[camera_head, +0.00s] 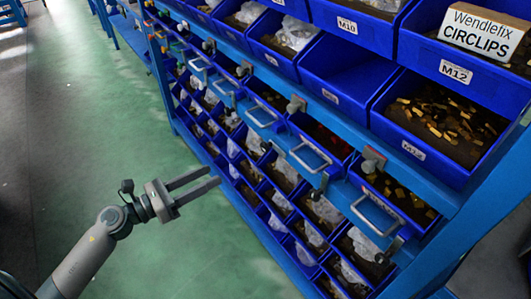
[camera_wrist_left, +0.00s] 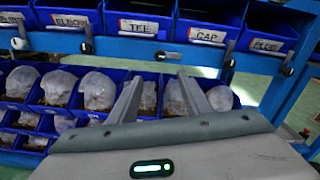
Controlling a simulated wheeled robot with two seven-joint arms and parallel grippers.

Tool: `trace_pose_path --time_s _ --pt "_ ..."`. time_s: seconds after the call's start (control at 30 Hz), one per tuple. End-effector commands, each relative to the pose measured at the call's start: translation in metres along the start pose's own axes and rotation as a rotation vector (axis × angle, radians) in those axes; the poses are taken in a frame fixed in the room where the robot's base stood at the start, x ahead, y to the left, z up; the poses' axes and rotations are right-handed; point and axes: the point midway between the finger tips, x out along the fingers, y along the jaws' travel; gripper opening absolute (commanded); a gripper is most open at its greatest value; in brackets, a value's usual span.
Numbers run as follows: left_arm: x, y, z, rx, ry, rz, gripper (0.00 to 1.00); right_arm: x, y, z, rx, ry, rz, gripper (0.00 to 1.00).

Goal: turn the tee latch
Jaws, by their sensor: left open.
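In the left wrist view, a blue bin labelled TEE (camera_wrist_left: 139,28) sits in the upper row, between bins labelled ELBOW (camera_wrist_left: 68,19) and CAP (camera_wrist_left: 207,36). A small dark latch (camera_wrist_left: 161,55) shows on the blue rail below and right of the TEE label; its exact angle is hard to tell. My left gripper (camera_head: 213,176) is open and empty, in front of the rack over the green floor. In the left wrist view its fingers (camera_wrist_left: 159,77) point at the rack below the tee latch, apart from it. My right gripper is not in view.
Similar latches stand on the rail by the CAP (camera_wrist_left: 229,62) and PLUG (camera_wrist_left: 287,69) bins. The head view shows grey handles (camera_head: 311,156) jutting from the rack and a Circlips box (camera_head: 481,30) above. The green floor (camera_head: 150,215) left of the rack is clear.

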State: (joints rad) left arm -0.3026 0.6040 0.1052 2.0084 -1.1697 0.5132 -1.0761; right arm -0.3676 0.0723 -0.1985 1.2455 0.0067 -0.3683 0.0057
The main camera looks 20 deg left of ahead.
Motion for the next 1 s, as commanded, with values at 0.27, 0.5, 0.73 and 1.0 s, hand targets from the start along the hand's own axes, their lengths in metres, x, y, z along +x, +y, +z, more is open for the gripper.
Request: trace_pose_path --time_s 0.27,0.5,0.73,1.0 --pt "0.005 0.0 0.001 -0.005 -0.002 0.002 0.44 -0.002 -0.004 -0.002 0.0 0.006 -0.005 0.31" --pt "0.028 0.0 0.003 -0.006 -0.004 0.001 0.44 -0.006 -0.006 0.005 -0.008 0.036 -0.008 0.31" --pt "0.065 0.0 0.004 -0.006 -0.005 0.002 0.44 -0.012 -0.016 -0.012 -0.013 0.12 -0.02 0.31" --pt "0.114 0.0 0.003 -0.008 -0.004 0.001 0.44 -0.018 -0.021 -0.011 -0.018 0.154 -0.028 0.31"
